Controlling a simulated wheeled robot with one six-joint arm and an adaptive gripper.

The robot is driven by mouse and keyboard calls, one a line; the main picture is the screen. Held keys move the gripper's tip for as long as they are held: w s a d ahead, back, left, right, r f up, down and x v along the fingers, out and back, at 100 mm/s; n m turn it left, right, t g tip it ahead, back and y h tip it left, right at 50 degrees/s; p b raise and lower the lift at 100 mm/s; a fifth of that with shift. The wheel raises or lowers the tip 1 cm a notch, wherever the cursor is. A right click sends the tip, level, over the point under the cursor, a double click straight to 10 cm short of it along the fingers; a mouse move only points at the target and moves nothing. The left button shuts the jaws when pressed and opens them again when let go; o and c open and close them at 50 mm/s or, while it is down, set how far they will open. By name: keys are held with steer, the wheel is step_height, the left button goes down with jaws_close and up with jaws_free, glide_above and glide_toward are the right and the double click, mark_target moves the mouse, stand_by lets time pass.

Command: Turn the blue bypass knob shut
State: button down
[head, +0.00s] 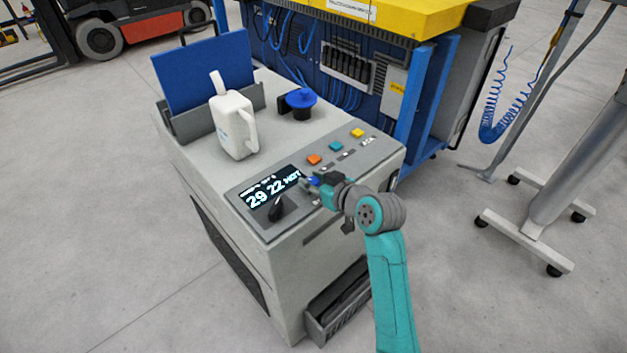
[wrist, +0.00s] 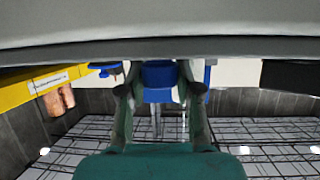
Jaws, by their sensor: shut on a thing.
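The blue bypass knob (head: 313,181) is on the machine's sloped front panel, just right of the lit display. Most of it is hidden by my gripper (head: 320,187) in the head view. In the wrist view, the blue knob (wrist: 158,74) sits between the two fingers of my gripper (wrist: 159,92), which are shut on its sides. The knob's turn angle cannot be read from these views.
The display (head: 272,190) reads 29 22 HOT, with a black knob (head: 279,208) below it. Orange (head: 314,159), teal (head: 336,146) and yellow (head: 357,133) buttons line the panel. A white jug (head: 233,125) and a blue-topped black knob (head: 301,103) stand behind.

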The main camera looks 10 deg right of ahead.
steer(key=shift+m+h, duration=0.3)
steer(key=shift+h, duration=0.1)
steer(key=shift+a+m+t+h, duration=0.15)
steer(key=shift+m+t+h, duration=0.65)
steer(key=shift+m+h, duration=0.3)
steer(key=shift+m+t+h, duration=0.3)
steer(key=shift+m+h, duration=1.3)
steer(key=shift+h, duration=0.3)
steer(key=c, duration=0.8)
jaws_free()
steer(key=shift+o, duration=0.2)
steer(key=v, duration=1.2)
